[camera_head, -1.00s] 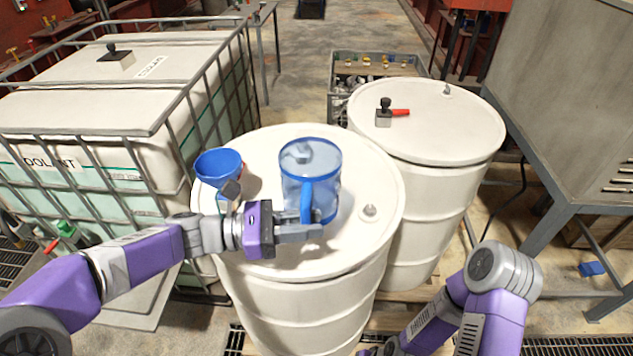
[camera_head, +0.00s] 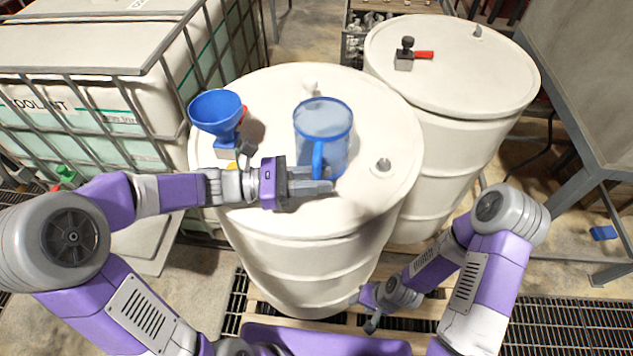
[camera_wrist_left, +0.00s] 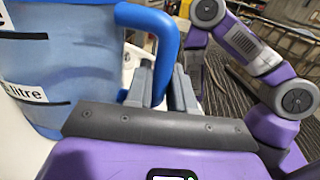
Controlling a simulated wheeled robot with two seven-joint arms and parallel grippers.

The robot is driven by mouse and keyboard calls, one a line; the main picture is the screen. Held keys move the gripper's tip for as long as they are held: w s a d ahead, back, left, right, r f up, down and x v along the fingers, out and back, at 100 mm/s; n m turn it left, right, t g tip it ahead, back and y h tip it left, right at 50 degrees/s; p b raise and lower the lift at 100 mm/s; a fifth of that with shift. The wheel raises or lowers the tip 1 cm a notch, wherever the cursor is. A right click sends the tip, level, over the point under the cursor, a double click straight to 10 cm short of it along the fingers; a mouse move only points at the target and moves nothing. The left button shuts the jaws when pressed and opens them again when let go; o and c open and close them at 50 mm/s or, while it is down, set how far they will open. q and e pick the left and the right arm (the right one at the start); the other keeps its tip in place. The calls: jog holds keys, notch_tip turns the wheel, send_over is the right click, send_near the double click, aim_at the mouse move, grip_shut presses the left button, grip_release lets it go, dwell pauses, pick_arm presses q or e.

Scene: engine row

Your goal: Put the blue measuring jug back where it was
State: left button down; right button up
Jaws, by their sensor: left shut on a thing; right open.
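The blue measuring jug (camera_head: 324,124) is a clear blue cylinder with a solid blue handle, upright over the near white drum's lid (camera_head: 270,95). I cannot tell whether its base touches the lid. My left gripper (camera_head: 322,186) is shut on the jug's handle, on the near side. In the left wrist view the fingers (camera_wrist_left: 162,88) close around the handle (camera_wrist_left: 165,45), and the jug's printed wall (camera_wrist_left: 65,75) fills the left. My right gripper (camera_head: 372,318) is open and empty, low in front of the drum; its fingers are small in view.
A blue funnel (camera_head: 217,110) stands left of the jug on the same lid, close to my left wrist. A second white drum (camera_head: 460,75) is at the back right. A caged coolant tank (camera_head: 100,100) is at left.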

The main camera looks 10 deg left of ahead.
pick_arm(q)
jog(key=shift+f, duration=0.3)
jog(key=shift+f, duration=0.1)
jog(key=shift+f, duration=0.1)
jog(key=c, duration=1)
grip_release()
jog(key=shift+r, duration=0.2)
jog(key=a, duration=0.4)
jog(key=s+a+p, duration=0.1)
jog(key=a, duration=0.3)
jog(key=s+a+p, duration=0.1)
jog(key=a, duration=0.2)
jog(key=shift+s+a, duration=0.1)
jog(key=shift+a, duration=0.3)
jog(key=shift+f, duration=0.1)
